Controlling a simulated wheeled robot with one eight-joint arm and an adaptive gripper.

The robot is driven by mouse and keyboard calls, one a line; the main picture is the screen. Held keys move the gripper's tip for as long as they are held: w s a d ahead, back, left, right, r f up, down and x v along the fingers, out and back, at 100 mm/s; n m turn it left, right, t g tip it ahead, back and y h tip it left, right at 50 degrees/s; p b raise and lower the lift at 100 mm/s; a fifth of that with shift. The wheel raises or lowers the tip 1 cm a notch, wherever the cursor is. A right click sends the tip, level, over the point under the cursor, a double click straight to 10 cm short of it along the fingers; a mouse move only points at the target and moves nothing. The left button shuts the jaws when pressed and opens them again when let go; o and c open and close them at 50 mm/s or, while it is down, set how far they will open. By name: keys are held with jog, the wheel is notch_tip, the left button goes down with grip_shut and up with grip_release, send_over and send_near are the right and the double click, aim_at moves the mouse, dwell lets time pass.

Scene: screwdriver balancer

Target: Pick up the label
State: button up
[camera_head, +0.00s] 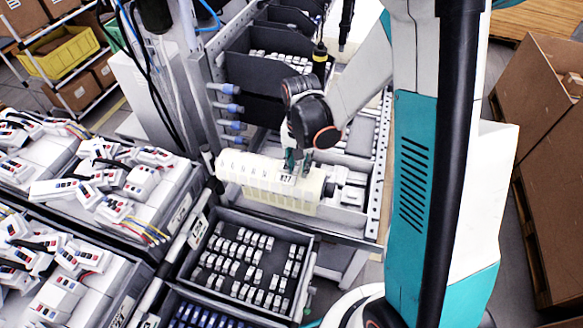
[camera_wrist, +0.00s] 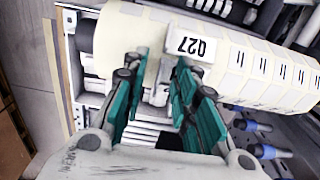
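A small white label (camera_wrist: 188,46) marked with dark characters, reading like "Q27", lies on a cream, ribbed, roll-like body (camera_wrist: 125,38). In the head view the label (camera_head: 287,178) sits on top of the cream body (camera_head: 240,172). My gripper (camera_wrist: 163,62) has its two teal fingers apart, with a gap between the tips. The tips are at the near edge of the label, mostly to its left in the wrist view; contact cannot be told. In the head view my gripper (camera_head: 297,160) is right above the label and partly covers the area.
A dark tray (camera_head: 225,281) of small white parts stands in front. Grey bins with white devices (camera_head: 130,190) are at the left. Black bins (camera_head: 262,75) and blue-tipped connectors (camera_head: 229,107) are behind. A perforated metal rail (camera_head: 380,165) runs at the right.

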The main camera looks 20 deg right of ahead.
grip_shut()
jog(key=shift+r, duration=0.1)
dwell(0.3)
notch_tip(320, 180, up, 20)
jog(key=shift+p, duration=0.35)
jog(key=shift+s, duration=0.1)
